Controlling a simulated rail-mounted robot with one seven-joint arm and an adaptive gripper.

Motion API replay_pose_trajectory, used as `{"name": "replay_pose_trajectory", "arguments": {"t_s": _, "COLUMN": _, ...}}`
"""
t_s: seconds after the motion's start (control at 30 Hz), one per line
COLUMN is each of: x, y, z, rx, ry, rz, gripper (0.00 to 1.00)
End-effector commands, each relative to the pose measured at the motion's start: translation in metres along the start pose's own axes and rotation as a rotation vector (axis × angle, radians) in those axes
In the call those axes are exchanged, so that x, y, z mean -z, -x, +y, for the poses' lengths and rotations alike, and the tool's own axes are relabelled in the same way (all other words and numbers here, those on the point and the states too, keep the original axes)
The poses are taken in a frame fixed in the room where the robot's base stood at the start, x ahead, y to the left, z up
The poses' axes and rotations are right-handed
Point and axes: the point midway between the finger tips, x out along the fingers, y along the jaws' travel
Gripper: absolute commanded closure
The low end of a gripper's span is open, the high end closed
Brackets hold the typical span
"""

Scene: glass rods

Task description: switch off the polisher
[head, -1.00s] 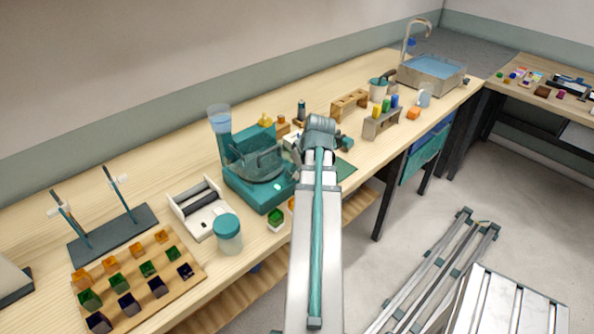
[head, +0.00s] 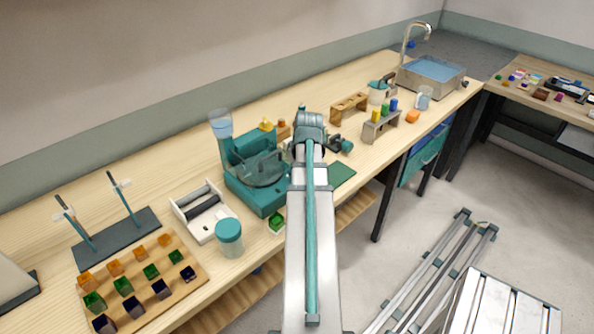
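The polisher appears to be the teal machine (head: 256,192) on the bench, left of my arm.
A wooden rack (head: 350,107) and a holder with coloured pieces (head: 380,128) stand to the right. A green mat (head: 341,173) lies bare.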

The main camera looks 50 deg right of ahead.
Motion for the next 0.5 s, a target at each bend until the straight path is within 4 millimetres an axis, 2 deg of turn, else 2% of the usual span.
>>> {"name": "replay_pose_trajectory", "arguments": {"t_s": 0.03, "x": 0.0057, "y": 0.0050, "z": 0.0011, "rx": 0.002, "ry": 0.002, "rz": -0.040, "gripper": 1.00}}
{"name": "replay_pose_trajectory", "arguments": {"t_s": 0.2, "x": 0.0049, "y": 0.0016, "z": 0.0001, "rx": 0.001, "ry": 0.001, "rz": -0.119, "gripper": 1.00}}
{"name": "replay_pose_trajectory", "arguments": {"t_s": 0.5, "x": 0.0029, "y": 0.0001, "z": -0.0004, "rx": 0.000, "ry": -0.001, "rz": -0.125, "gripper": 1.00}}
